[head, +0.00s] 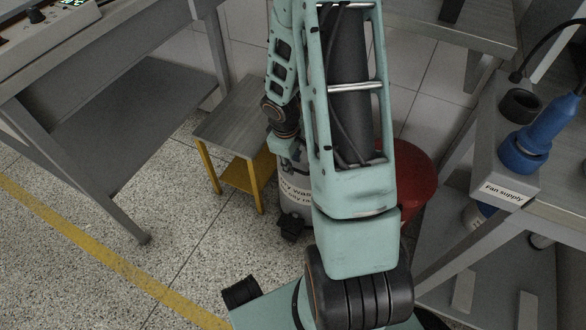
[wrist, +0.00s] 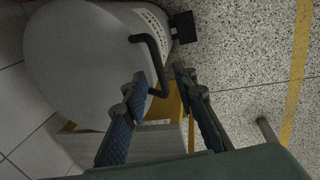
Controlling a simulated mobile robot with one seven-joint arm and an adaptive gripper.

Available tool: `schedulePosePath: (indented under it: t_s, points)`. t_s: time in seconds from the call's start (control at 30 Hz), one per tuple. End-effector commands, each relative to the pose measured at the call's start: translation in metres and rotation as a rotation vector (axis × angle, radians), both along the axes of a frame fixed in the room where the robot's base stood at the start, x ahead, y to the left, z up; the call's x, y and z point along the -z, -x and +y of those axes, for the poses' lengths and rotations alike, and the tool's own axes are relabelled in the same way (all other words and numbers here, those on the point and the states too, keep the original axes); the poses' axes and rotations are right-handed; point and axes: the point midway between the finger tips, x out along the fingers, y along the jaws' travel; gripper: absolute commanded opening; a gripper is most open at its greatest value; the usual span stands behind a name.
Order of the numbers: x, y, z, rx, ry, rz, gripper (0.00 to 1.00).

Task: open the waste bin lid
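The waste bin is a pale grey-white cylinder with a printed label, partly behind my arm in the head view (head: 296,193). Its black pedal (head: 291,228) sticks out at the floor. In the wrist view its smooth pale lid (wrist: 85,65) fills the upper left and looks shut. A bent black handle (wrist: 155,62) stands out from its edge. My gripper (wrist: 160,78) is open, with blue-padded fingers. The handle's lower end shows between the fingertips; I cannot tell whether they touch. In the head view the fingers are hidden.
A low yellow-legged table (head: 240,115) stands left of the bin. A red round object (head: 415,185) is close on its right. A workbench (head: 510,185) bounds the right and a grey table (head: 120,110) the left. Speckled floor (head: 140,195) in front is clear.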

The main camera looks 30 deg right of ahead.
Motion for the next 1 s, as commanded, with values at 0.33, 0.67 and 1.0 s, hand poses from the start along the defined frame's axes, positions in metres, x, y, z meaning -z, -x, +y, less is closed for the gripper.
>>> schedulePosePath:
  t_s: [0.33,0.67,1.0]
  points:
    - [0.021,-0.003,-0.003,0.001,0.000,-0.002,0.26]
    - [0.020,-0.003,-0.003,0.002,0.000,-0.002,0.08]
    - [0.020,-0.003,-0.003,0.002,0.000,-0.002,0.00]
